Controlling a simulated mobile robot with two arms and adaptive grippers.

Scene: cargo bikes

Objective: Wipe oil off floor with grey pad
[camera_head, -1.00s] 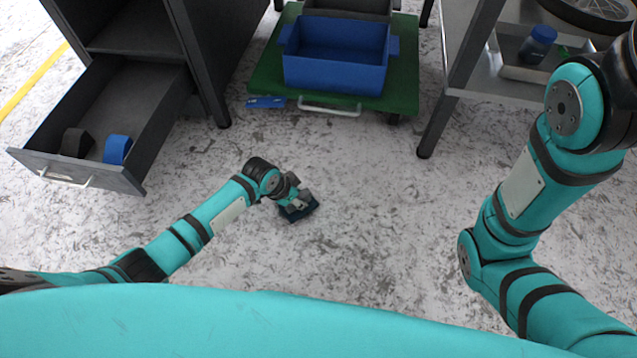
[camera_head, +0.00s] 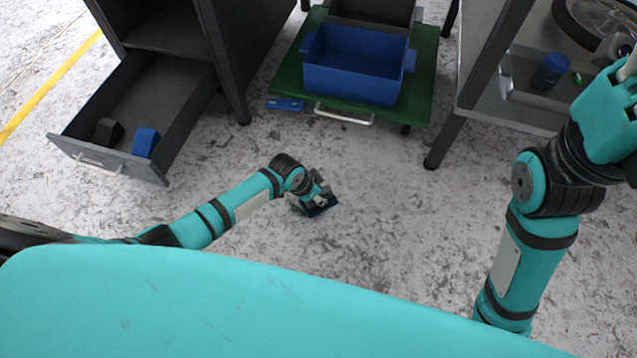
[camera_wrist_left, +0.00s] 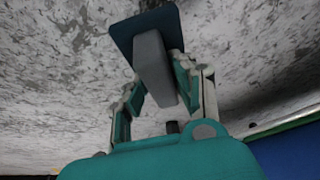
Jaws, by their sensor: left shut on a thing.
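My left gripper (camera_head: 316,193) is low over the floor (camera_head: 400,215) in the middle of the head view. It is shut on the pad (camera_head: 322,208). In the left wrist view the pad shows as a grey block (camera_wrist_left: 153,65) with a flat dark blue plate (camera_wrist_left: 146,27) at its far end. The fingers (camera_wrist_left: 157,92) grip the block from both sides. The plate is at or close to the floor; contact is not clear. No distinct oil patch stands out on the mottled floor. My right gripper (camera_head: 628,72) is partly cut off at the right edge; its fingers are unclear.
An open drawer (camera_head: 115,162) with a black and a blue piece juts out at left. A green cart (camera_head: 290,85) carries a blue bin (camera_head: 352,88). A blue object (camera_head: 285,104) lies beside it. A metal table (camera_head: 443,140) stands right. Floor around the pad is clear.

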